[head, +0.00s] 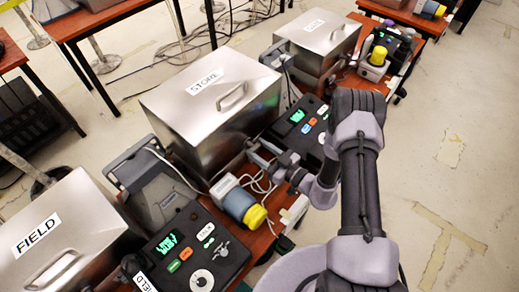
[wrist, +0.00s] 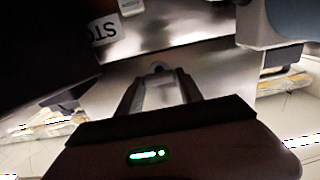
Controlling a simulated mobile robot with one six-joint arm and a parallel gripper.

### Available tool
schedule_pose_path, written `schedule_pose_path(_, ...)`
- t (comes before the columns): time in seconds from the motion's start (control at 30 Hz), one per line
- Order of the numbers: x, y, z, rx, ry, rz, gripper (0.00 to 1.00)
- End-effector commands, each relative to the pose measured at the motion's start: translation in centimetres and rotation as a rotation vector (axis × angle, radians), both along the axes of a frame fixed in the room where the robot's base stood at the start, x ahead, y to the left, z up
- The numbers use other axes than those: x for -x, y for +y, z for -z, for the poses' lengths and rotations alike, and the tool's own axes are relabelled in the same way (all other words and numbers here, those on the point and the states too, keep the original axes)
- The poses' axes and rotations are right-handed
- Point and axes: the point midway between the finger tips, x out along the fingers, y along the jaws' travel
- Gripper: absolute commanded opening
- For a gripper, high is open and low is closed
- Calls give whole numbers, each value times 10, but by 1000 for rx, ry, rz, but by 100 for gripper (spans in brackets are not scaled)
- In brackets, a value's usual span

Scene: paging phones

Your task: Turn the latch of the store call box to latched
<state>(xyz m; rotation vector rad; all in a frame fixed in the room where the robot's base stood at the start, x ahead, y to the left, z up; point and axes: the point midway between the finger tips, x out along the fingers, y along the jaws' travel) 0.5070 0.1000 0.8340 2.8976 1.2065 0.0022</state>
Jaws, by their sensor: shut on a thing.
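The steel box labelled STORE (head: 172,112) stands in the middle of the head view, with a handle on its closed lid. My gripper (head: 257,150) reaches in from the right to the box's front face. In the wrist view my gripper (wrist: 159,80) points at that metal face, with a small latch piece (wrist: 158,68) between its fingertips. The jaws are shut on this piece. The latch's exact angle is hard to tell, and it is hidden in the head view.
A black phone unit with a green display (head: 301,116) sits right of the box, close to my arm. A yellow-capped cylinder (head: 241,206) and white cables lie below my gripper. The FIELD box (head: 52,235) is at lower left; open floor lies right.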

Motion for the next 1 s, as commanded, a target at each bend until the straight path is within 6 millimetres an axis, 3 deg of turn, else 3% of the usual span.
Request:
schedule_pose_path(0.37,1,0,0,106,-106,0,3)
schedule_pose_path(1.0,3,2,2,528,-529,0,3)
